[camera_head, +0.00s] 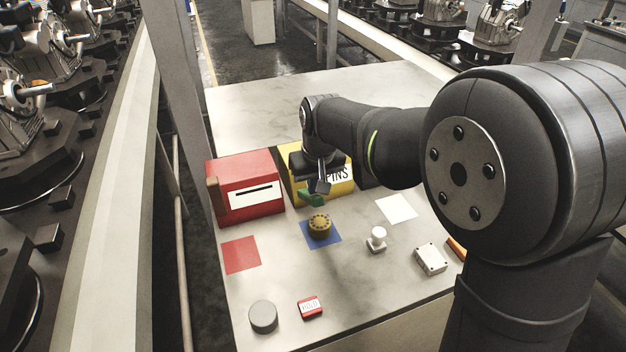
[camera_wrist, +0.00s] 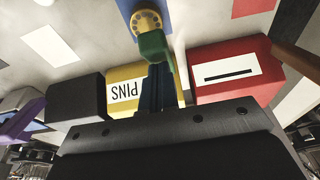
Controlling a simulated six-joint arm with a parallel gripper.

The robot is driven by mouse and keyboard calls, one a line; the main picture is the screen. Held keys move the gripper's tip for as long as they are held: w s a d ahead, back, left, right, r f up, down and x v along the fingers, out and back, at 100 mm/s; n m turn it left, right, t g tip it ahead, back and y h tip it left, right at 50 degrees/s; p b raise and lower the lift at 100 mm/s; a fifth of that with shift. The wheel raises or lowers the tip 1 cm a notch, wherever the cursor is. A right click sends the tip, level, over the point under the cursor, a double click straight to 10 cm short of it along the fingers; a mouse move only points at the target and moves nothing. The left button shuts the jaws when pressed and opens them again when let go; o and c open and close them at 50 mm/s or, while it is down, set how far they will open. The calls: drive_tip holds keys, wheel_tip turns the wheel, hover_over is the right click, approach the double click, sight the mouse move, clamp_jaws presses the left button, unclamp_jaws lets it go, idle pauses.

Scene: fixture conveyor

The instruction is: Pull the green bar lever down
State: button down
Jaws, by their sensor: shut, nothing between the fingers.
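The green bar lever (camera_head: 311,200) shows as a small green piece in front of the yellow box marked PINS (camera_head: 342,184). In the wrist view the green bar lever (camera_wrist: 153,44) lies just beyond my fingertips, between the yellow box and a round brass-coloured knob. My gripper (camera_head: 322,187) is shut and empty, pointing down right at the lever. In the wrist view my gripper (camera_wrist: 154,68) overlaps the lever's near part and hides some of it and of the box. I cannot tell whether the fingers touch the lever.
A red box (camera_head: 245,190) with a brown bar stands left of the yellow box. The brass knob (camera_head: 319,225) sits on a blue square. A white knob (camera_head: 377,239), a white switch box (camera_head: 431,259) and a grey cylinder (camera_head: 263,316) stand nearer. A red square (camera_head: 241,254) is flat.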

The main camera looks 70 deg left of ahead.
sight(318, 198)
drive_tip(key=shift+d+f+y, duration=1.2)
drive_tip(key=shift+d, duration=0.05)
drive_tip(key=shift+d+f, duration=0.4)
drive_tip(key=shift+f, duration=0.4)
drive_tip(key=shift+d+f, duration=0.35)
drive_tip(key=shift+f, duration=0.5)
drive_tip(key=shift+d+f, duration=0.4)
drive_tip(key=shift+f, duration=0.4)
drive_tip(key=shift+d+f, duration=0.1)
drive_tip(key=d+v, duration=0.1)
drive_tip(key=v, duration=1.2)
drive_tip(key=shift+d+f, duration=0.2)
drive_tip(key=shift+d, duration=0.1)
drive_tip(key=a+r+x, duration=0.1)
drive_tip(key=a+x, duration=0.1)
drive_tip(key=x, duration=1)
drive_tip(key=shift+a+f, duration=0.2)
drive_tip(key=shift+f, duration=0.15)
